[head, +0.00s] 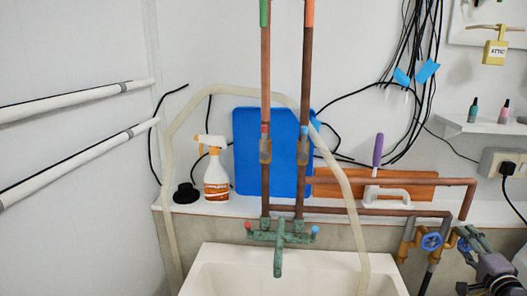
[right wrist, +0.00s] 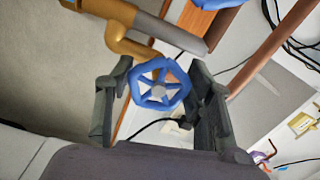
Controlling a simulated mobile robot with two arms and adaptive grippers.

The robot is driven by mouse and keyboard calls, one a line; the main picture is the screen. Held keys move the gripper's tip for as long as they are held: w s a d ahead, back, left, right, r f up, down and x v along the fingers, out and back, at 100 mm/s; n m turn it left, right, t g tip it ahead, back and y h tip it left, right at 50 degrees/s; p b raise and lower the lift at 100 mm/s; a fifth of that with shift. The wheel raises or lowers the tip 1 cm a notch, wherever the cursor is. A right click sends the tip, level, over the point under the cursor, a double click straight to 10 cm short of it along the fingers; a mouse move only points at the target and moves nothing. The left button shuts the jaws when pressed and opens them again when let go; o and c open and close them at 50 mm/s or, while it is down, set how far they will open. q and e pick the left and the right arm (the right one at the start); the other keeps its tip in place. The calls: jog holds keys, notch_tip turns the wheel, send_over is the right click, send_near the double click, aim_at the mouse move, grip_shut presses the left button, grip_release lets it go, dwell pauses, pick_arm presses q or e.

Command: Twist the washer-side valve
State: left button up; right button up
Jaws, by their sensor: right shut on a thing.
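Two blue valve handwheels are on the pipes at the right of the sink. The left handwheel (head: 432,242) is free. My right gripper (head: 468,246) is at the right handwheel (head: 464,244), largely covering it in the head view. In the right wrist view a blue five-spoked handwheel (right wrist: 146,91) sits between the two dark fingers of my right gripper (right wrist: 160,95), which is shut on its rim. Nothing in view labels which valve is on the washer side. My left gripper is not in view.
Copper pipes (head: 420,181) run above the valves. A white sink (head: 225,270) with a green tap (head: 279,240) is at the center front. A spray bottle (head: 216,175) and blue board (head: 250,150) stand on the ledge. A socket with a black cable (head: 505,165) is at the right.

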jog(key=n, duration=0.3)
jog(key=shift+f, duration=0.1)
jog(key=shift+f+n+p, duration=0.1)
jog(key=shift+n+p, duration=0.2)
jog(key=shift+n, duration=1.6)
jog(key=shift+d, duration=0.1)
jog(key=shift+n, duration=0.7)
jog(key=shift+n+p, duration=0.3)
jog(key=shift+n, duration=1.7)
jog(key=shift+d+n, duration=0.1)
jog(key=shift+n, duration=0.6)
